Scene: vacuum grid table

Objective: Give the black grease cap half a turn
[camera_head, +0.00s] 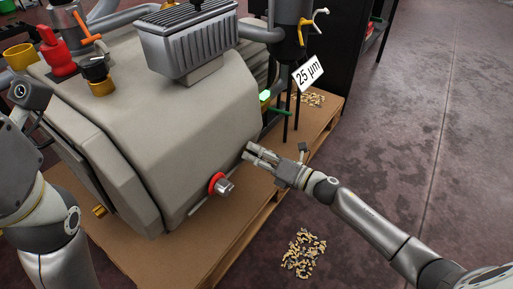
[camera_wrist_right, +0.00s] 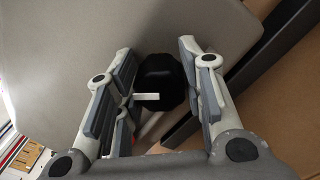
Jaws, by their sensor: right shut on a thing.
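The black grease cap (camera_wrist_right: 165,84) is a dark, faceted round knob in the right wrist view, set against the grey housing, with a white pointer mark (camera_wrist_right: 146,97) reaching to the left. My right gripper (camera_wrist_right: 160,75) has its fingers on either side of the cap and is shut on it. In the head view my right gripper (camera_head: 252,152) is at the right end of the grey pump housing (camera_head: 190,110), and its fingers hide the cap there. Only links of my left arm show at the left edge; its gripper is out of view.
A red-ringed metal fitting (camera_head: 222,186) sticks out of the housing left of my right gripper. The pump stands on a wooden pallet (camera_head: 190,246). A "25 µm" sign (camera_head: 308,73) hangs behind. Small loose pieces (camera_head: 303,254) lie on the floor. Open floor lies to the right.

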